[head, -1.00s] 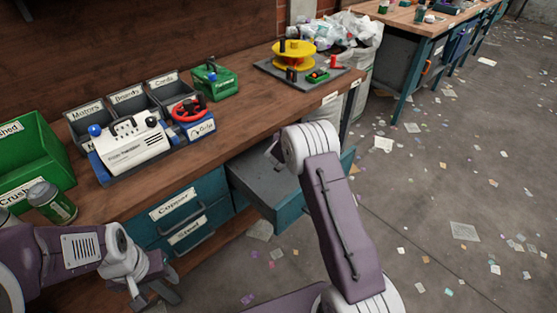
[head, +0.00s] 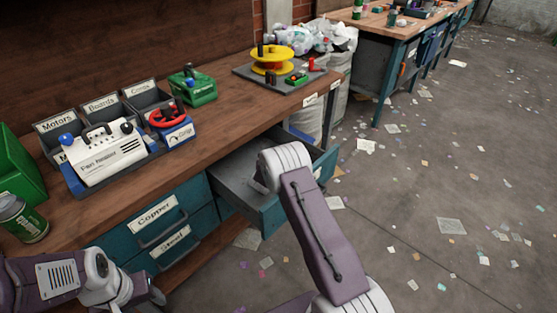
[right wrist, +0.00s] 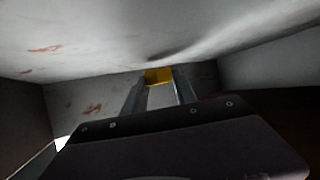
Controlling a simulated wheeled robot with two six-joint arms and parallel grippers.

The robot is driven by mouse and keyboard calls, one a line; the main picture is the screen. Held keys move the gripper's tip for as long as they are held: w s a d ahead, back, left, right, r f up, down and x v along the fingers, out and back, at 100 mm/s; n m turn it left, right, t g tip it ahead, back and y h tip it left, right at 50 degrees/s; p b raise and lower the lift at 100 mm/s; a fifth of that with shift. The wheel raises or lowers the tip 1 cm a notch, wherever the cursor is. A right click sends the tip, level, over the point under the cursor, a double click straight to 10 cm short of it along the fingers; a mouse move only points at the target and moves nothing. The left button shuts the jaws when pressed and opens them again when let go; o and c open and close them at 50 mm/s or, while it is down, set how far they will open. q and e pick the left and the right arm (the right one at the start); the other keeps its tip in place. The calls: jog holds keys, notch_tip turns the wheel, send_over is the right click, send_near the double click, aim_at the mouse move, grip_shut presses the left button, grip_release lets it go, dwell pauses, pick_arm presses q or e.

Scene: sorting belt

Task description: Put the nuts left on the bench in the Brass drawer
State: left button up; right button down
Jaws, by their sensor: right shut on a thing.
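An open teal drawer (head: 325,165) with a grey inside stands out from the bench, right of the shut drawers labelled Copper (head: 155,212) and Steel (head: 171,245). Its own label is too small to read. My right arm reaches over it, and its wrist hides the gripper in the head view. In the right wrist view my right gripper (right wrist: 159,84) is shut on a small brass-yellow nut (right wrist: 158,76), with scuffed grey walls close around. My left gripper (head: 145,297) is low at the left, beside the bench front; its fingers are unclear. I see no loose nuts on the bench.
Paper scraps litter the floor at right.

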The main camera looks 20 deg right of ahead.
jog(key=shift+f+b, duration=0.3)
jog(key=shift+f, duration=0.35)
jog(key=c, duration=1)
grip_release()
jog(key=shift+r, duration=0.35)
jog(key=p+v, duration=0.1)
jog(key=v, duration=0.2)
jog(key=p+v, duration=0.2)
jog(key=v, duration=0.2)
jog(key=shift+r, duration=0.4)
jog(key=shift+s+a, duration=0.2)
